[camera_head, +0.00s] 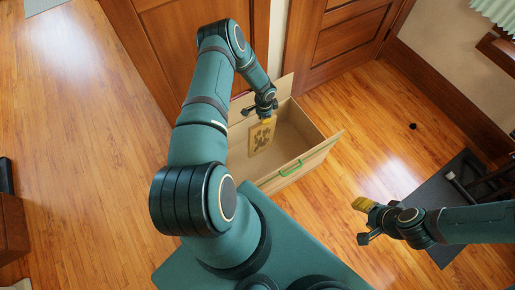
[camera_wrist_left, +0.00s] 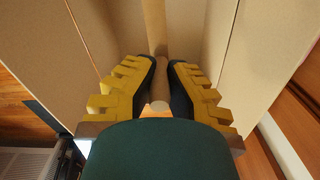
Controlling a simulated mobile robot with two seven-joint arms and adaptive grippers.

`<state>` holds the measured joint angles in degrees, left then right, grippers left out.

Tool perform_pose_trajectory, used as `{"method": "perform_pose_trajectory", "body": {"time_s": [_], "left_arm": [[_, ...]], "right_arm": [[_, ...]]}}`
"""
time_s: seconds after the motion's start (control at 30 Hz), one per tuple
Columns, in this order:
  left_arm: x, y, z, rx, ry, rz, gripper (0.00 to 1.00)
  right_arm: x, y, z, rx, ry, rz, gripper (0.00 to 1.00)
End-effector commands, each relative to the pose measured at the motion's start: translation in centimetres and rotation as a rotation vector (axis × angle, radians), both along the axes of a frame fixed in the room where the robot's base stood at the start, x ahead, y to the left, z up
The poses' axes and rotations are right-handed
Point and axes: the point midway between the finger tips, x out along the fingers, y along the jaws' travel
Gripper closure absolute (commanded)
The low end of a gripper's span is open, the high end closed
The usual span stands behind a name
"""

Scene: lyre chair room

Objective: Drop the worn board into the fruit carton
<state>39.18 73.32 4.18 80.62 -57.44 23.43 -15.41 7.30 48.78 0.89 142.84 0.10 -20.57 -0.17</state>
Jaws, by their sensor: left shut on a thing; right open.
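The worn board (camera_head: 260,138), tan with dark worn patches, hangs upright from my left gripper (camera_head: 266,120). The gripper reaches over the open fruit carton (camera_head: 313,158), a cardboard box with a green handle on its front. The board shows against the carton's inside; whether its lower edge touches the bottom I cannot tell. In the left wrist view, the yellow fingers (camera_wrist_left: 160,78) are closed around the board (camera_wrist_left: 158,102), seen end-on, with carton walls around it. My right gripper (camera_head: 367,208) is open and empty, to the right of the carton.
Wooden doors (camera_head: 335,45) stand behind the carton. A dark low piece of furniture (camera_head: 405,195) lies at the right, near my right arm. A small dark round thing (camera_head: 412,126) is near the right wall.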

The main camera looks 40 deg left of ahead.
Motion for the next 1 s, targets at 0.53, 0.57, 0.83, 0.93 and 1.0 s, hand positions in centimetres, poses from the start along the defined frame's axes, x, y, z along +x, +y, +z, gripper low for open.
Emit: {"method": "perform_pose_trajectory", "body": {"time_s": [0.53,0.57,0.83,0.93,1.0], "left_arm": [[0.1,0.0,0.5,0.0,-0.001,0.0,0.61],[0.1,0.0,0.7,0.0,-0.001,0.0,0.61],[0.1,0.1,5.5,0.002,-0.003,0.0,0.61],[0.1,0.1,7.5,0.001,-0.002,0.0,0.61],[0.0,0.1,8.8,0.002,-0.001,0.0,0.61]], "right_arm": [[0.0,0.0,0.0,0.0,0.0,0.0,0.49],[0.0,0.0,0.0,0.0,0.0,0.0,0.49],[0.0,0.0,0.0,0.0,0.0,0.0,0.49],[0.0,0.0,0.0,0.0,0.0,0.0,0.49],[0.0,0.0,0.0,0.0,0.0,0.0,0.49]]}}
